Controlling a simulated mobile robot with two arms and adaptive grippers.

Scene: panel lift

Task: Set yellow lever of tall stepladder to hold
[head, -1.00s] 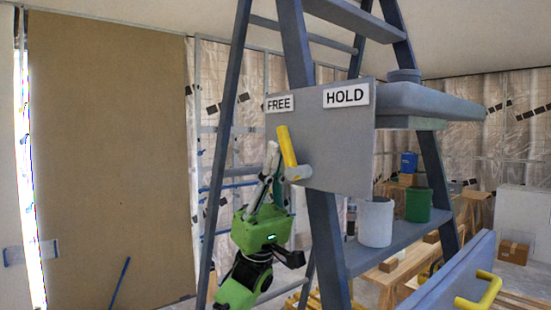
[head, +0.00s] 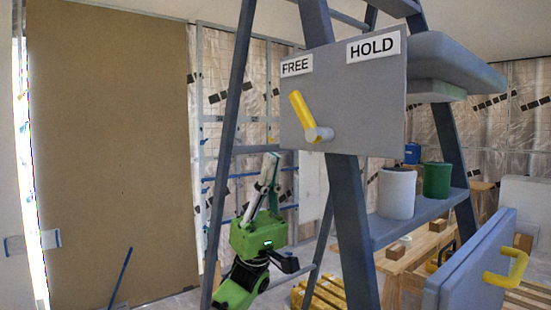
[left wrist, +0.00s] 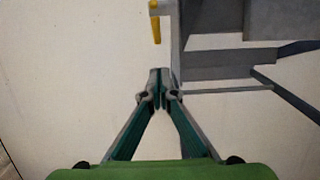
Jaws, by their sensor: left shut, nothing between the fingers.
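The yellow lever (head: 304,112) is on a grey plate (head: 362,95) fixed to the tall stepladder (head: 350,230). It leans up and left from its grey pivot, toward the FREE label (head: 296,65). The HOLD label (head: 374,47) is at the plate's upper right. My left gripper (head: 272,158) is below and left of the lever, apart from it, pointing up. In the left wrist view its fingertips (left wrist: 158,74) are together and empty, with the lever (left wrist: 155,28) ahead of them at the top. My right gripper is not in view.
A white pot (head: 397,194) and a green pot (head: 437,180) stand on a ladder shelf. A blue-grey panel with a yellow handle (head: 506,267) is at the lower right. A ladder leg (head: 226,160) stands just left of my left gripper.

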